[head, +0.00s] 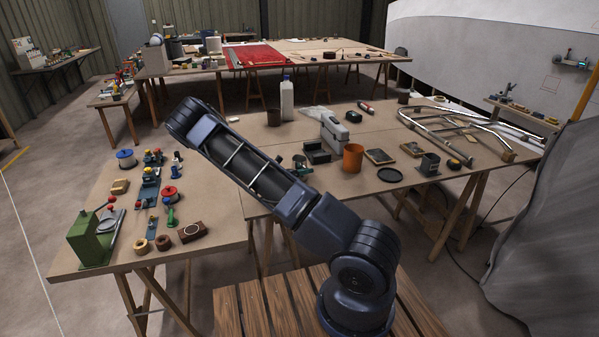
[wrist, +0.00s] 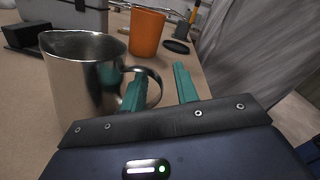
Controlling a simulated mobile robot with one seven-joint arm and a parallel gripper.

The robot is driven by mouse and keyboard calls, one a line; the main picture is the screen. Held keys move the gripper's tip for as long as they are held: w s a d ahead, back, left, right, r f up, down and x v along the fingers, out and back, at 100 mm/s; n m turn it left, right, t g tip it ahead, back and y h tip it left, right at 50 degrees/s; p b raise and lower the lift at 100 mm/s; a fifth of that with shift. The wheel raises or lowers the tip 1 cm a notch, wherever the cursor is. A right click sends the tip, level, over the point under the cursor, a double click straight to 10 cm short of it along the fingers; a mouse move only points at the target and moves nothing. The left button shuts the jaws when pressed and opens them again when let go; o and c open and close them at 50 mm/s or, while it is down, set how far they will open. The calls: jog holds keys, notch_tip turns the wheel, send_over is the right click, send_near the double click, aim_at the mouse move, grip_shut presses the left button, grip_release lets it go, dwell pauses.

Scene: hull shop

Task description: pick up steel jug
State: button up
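The steel jug (wrist: 85,82) is a shiny metal vessel standing upright on the brown table, at the left of the wrist view. Its looped handle (wrist: 156,80) points right, towards my gripper. My gripper (wrist: 158,84) is open, with its two teal fingers apart. The left finger overlaps the handle loop in the picture, and the right finger is to the right of the handle. I cannot tell whether a finger touches the handle. In the head view the jug is not clearly visible; my arm covers that part of the table.
An orange cup (head: 352,158) stands behind the jug, with a black dish (head: 390,175) beside it. A grey case (head: 333,132) and a black open box (head: 316,153) are close by. A white bottle (head: 287,100) stands farther back. Bare tabletop (head: 222,195) lies left of my arm.

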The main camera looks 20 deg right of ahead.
grip_shut()
jog(key=shift+r, duration=0.2)
dwell(0.4)
